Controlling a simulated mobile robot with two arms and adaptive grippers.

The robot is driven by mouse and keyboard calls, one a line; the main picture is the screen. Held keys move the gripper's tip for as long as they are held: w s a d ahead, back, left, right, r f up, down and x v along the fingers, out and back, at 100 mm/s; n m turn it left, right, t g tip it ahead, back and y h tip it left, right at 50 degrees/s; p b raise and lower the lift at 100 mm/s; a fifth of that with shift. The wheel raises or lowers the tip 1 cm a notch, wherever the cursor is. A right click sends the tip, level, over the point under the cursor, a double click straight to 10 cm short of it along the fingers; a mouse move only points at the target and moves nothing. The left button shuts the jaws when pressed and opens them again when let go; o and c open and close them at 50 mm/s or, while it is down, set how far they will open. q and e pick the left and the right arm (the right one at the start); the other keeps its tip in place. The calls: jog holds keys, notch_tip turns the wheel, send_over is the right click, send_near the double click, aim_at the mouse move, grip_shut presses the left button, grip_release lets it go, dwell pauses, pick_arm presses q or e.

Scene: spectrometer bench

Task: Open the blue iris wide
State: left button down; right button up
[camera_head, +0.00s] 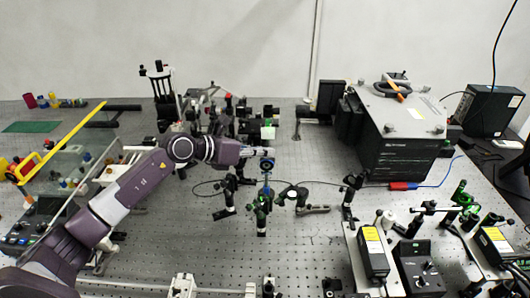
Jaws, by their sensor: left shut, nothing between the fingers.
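The blue iris (267,165) is a small dark ring with a blue rim, upright on a post near the middle of the optical bench (318,240). A thin blue part shows just below the ring. My left arm reaches in from the lower left. My left gripper (262,152) is at the top of the iris, with its fingertips shut and empty. I cannot tell whether the fingertips touch the iris. The size of the iris opening is too small to make out. My right gripper is not in view.
Optic mounts with green parts (260,212) stand just below the iris. A dense group of mounts (228,115) stands behind my gripper. A large dark instrument box (400,150) is at the right. A black cable crosses the bench near the iris.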

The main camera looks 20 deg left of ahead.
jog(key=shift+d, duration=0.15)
pick_arm(q)
jog(key=shift+r, duration=0.1)
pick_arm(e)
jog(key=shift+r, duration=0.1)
pick_arm(q)
jog(key=shift+r+p, duration=0.6)
jog(key=shift+r, duration=0.15)
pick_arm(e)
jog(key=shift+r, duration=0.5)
